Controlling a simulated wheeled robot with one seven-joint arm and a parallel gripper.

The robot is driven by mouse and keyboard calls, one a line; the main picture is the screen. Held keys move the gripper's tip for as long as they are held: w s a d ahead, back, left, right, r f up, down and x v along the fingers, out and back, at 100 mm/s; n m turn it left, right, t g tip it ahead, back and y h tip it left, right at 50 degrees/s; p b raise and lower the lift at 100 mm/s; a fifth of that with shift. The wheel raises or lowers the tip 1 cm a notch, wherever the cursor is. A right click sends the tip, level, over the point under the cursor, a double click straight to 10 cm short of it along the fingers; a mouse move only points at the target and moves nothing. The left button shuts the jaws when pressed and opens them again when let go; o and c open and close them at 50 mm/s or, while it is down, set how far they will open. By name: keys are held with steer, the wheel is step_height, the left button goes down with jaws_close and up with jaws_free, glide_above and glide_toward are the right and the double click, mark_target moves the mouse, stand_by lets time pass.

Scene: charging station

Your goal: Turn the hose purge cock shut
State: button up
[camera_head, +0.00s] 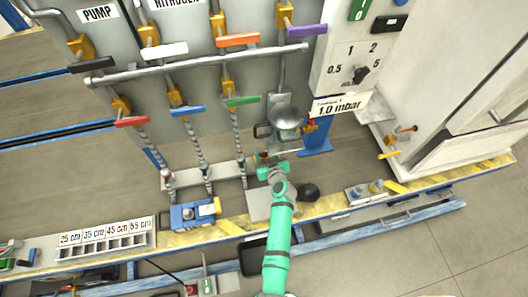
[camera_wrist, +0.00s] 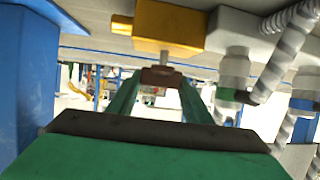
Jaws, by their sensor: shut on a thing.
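The hose purge cock shows in the wrist view as a yellow valve body (camera_wrist: 168,25) with a short pale stem and a small brownish-red handle (camera_wrist: 162,75). My green gripper (camera_wrist: 160,82) has its fingers on either side of this handle and is shut on it. In the head view my gripper (camera_head: 270,167) is low in front of the panel, just right of the braided hoses and under the round metal dome. There the cock is mostly hidden by the gripper; only a small reddish bit shows. I cannot tell the handle's exact angle.
Braided hoses (camera_wrist: 285,55) with grey fittings hang close on the right in the wrist view, and a blue post (camera_wrist: 25,70) stands close on the left. The metal dome (camera_head: 285,122) is just above the gripper. A black knob (camera_head: 308,191) sits to its right.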

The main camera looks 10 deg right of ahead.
steer(key=shift+a+m+h, duration=0.1)
steer(key=shift+m+h, duration=0.2)
steer(key=shift+h, duration=0.1)
steer(key=shift+s+f, duration=0.1)
stand_by(0.3)
steer(key=o, duration=1.1)
steer(key=shift+c, duration=0.2)
steer(key=v, duration=1)
steer(key=shift+s+r, duration=0.25)
steer(key=shift+s, duration=0.05)
